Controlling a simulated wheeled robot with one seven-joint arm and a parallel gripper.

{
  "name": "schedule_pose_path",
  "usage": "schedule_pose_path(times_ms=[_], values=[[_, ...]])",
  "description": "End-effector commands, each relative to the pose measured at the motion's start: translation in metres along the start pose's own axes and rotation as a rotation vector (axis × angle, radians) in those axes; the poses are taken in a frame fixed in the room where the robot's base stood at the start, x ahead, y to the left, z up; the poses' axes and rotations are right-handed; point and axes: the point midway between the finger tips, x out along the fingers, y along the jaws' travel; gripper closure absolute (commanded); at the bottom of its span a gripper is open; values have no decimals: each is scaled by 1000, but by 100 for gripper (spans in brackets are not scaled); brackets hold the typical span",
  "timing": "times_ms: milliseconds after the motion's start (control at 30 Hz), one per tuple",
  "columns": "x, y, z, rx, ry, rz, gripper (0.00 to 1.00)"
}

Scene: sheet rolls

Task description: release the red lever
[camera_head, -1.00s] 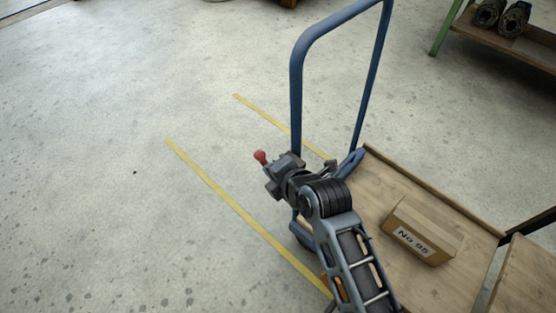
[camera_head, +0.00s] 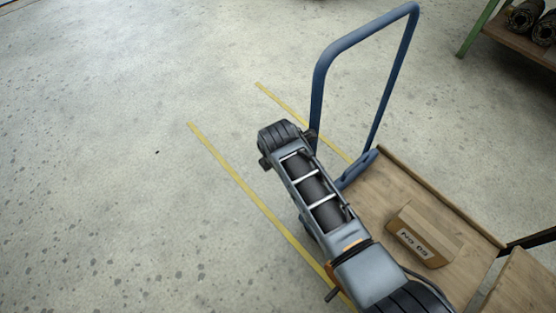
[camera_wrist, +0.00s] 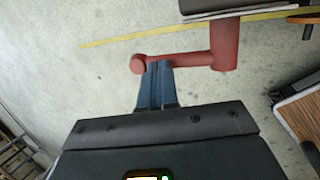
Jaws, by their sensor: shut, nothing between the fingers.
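The red lever (camera_wrist: 185,60) shows in the wrist view as a thin bar. It has a round knob at its left end and a thick upright hub at its right end. My gripper (camera_wrist: 158,66) is shut and empty. Its two blue fingers lie side by side, with their tips at the lever's bar, just right of the knob. I cannot tell whether they touch it. In the head view my arm hides both the lever and my gripper.
A trolley with a blue handle (camera_head: 318,95) and wooden deck (camera_head: 374,205) stands beside my arm. A labelled cardboard box (camera_head: 425,237) lies on the deck. A shelf (camera_head: 505,45) with dark rolled parts is at upper right. Floor at left is clear, with yellow lines (camera_head: 235,178).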

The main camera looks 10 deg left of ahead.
Motion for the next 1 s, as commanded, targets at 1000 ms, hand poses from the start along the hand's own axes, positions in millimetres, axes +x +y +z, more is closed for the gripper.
schedule_pose_path(times_ms=[1000], values=[[8, -1, 3, -46, -5, -221, 100]])
